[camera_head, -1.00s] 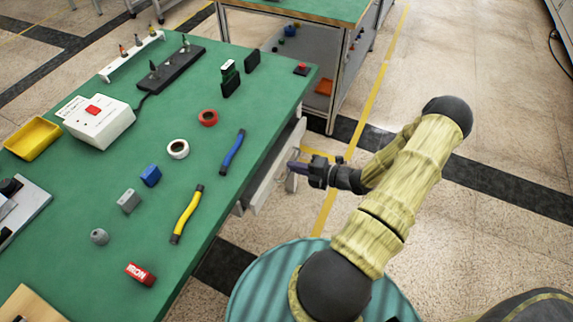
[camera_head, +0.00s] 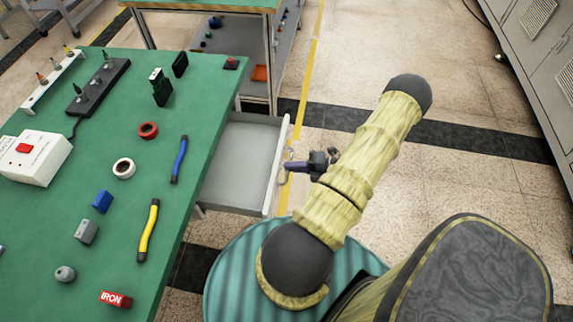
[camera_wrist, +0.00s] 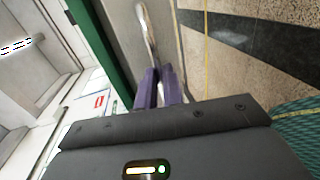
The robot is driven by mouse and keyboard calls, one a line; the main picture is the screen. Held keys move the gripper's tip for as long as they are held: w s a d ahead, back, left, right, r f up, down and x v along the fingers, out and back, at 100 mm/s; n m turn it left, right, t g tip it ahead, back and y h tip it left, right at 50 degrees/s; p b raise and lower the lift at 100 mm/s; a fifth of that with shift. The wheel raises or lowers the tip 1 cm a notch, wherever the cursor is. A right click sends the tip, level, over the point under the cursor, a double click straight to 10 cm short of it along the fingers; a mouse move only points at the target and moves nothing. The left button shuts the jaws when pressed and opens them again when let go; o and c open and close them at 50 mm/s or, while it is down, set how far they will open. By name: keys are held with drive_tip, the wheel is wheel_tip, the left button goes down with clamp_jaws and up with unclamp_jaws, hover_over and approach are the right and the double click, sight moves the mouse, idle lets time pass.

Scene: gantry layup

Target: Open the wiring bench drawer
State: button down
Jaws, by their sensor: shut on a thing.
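The wiring bench (camera_head: 140,225) has a green top and stands at the left in the head view. Its drawer (camera_head: 235,170) is pulled well out from under the bench's right edge, and its grey inside is visible and looks empty. A metal bar handle (camera_head: 285,172) is on the drawer's front. My gripper (camera_head: 291,166) is at the handle, its purple fingers closed on it. In the wrist view the purple fingertips (camera_wrist: 159,75) meet the lower end of the curved metal handle (camera_wrist: 147,25); the exact contact is partly hidden.
On the bench lie yellow-handled (camera_head: 148,230) and blue (camera_head: 179,160) tools, tape rolls (camera_head: 124,168), a white box (camera_head: 35,157) and small blocks. A second bench (camera_head: 200,5) stands behind. Grey cabinets (camera_head: 535,60) line the right. Floor right of my arm is clear.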

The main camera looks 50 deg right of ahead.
drive_tip(key=shift+a, duration=0.1)
drive_tip(key=c, duration=1.5)
unclamp_jaws()
drive_tip(key=shift+c, duration=0.2)
drive_tip(key=shift+s, duration=0.1)
drive_tip(key=v, duration=1.7)
drive_tip(key=shift+d+b, duration=0.25)
drive_tip(key=shift+b, duration=0.05)
drive_tip(key=shift+s+f, duration=0.1)
